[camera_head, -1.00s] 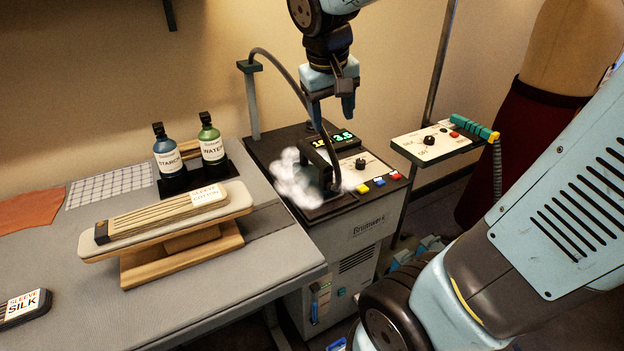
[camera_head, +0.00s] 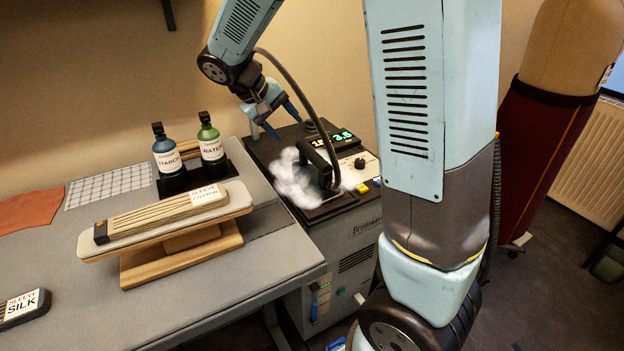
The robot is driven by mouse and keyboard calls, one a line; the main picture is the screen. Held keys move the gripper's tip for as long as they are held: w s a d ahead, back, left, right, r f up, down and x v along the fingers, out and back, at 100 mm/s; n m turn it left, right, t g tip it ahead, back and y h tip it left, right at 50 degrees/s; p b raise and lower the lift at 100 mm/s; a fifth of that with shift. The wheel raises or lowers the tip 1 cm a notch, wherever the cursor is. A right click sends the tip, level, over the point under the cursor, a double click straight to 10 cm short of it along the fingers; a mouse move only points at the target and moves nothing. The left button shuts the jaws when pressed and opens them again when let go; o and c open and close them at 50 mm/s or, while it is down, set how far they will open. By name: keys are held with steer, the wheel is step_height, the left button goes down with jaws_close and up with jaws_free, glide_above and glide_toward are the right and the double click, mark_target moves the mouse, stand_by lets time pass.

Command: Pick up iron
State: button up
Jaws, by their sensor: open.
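The iron (camera_head: 318,160) is dark and stands on top of the grey steam station (camera_head: 366,240), with white steam beside its left side. My gripper (camera_head: 286,122) is open and empty. It is above and behind the iron in the picture, tilted, with its blue fingers spread. The fingers appear apart from the iron. My forearm crosses the right part of the view and hides the right side of the station.
The grey table (camera_head: 200,308) at left bears a sleeve board (camera_head: 180,222), a starch bottle (camera_head: 168,160) and a water bottle (camera_head: 211,147). A dress form (camera_head: 545,130) stands at right.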

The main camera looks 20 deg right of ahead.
mark_target(308, 152)
steer(key=x, duration=0.8)
steer(key=shift+s+x, duration=0.2)
steer(key=shift+x, duration=1.1)
steer(key=shift+s+x, duration=0.15)
steer(key=shift+x, duration=1.15)
steer(key=shift+c, duration=0.3)
jaws_close()
